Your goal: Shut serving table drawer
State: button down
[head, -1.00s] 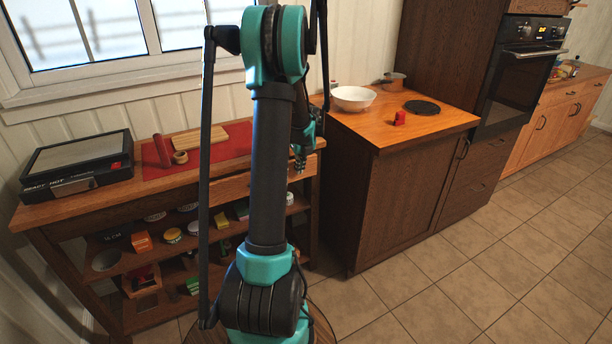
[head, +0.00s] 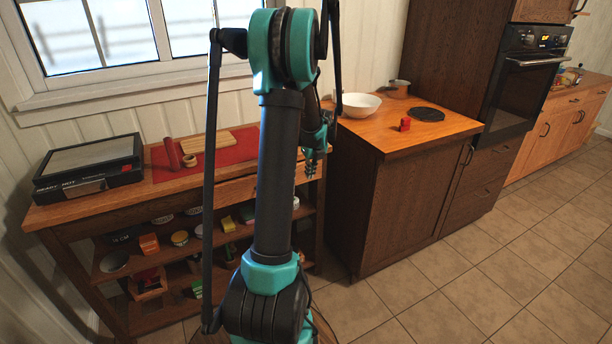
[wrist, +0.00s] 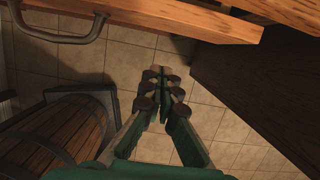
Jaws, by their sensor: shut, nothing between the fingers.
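The serving table (head: 48,212) stands at the left under the window, with a red runner on top and open shelves below. Its wooden drawer (head: 234,191) is under the top at the right, partly hidden by my arm. In the wrist view the drawer front (wrist: 170,17) runs across the top, with a dark bar handle (wrist: 68,39) at upper left. A dark gap behind its edge suggests it stands somewhat open. My gripper (head: 311,174) is shut and empty by the table's right end. In the wrist view its fingertips (wrist: 160,72) are below the drawer front in the picture, over floor.
A dark cabinet (head: 398,210) with a wooden top stands close on the right, bearing a white bowl (head: 360,104) and a small red object (head: 405,124). A black box (head: 88,168) sits on the table's left. Tiled floor (head: 480,270) is clear at the right.

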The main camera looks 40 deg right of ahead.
jog(key=v, duration=0.7)
jog(key=w+a+m+t+y, duration=0.2)
jog(key=a+m+t+y, duration=0.2)
jog(key=a+m, duration=1.75)
jog(key=w+a+f, duration=0.1)
jog(key=w+f, duration=0.1)
jog(key=f, duration=0.1)
jog(key=w+a+f+n, duration=0.1)
jog(key=w+a+f, duration=0.1)
jog(key=w+f, duration=0.1)
jog(key=w+a+f+n, duration=0.1)
jog(key=w+f, duration=0.2)
jog(key=shift+w+a, duration=0.2)
jog(key=shift+a, duration=0.2)
jog(key=shift+w+d, duration=0.2)
jog(key=shift+w, duration=0.45)
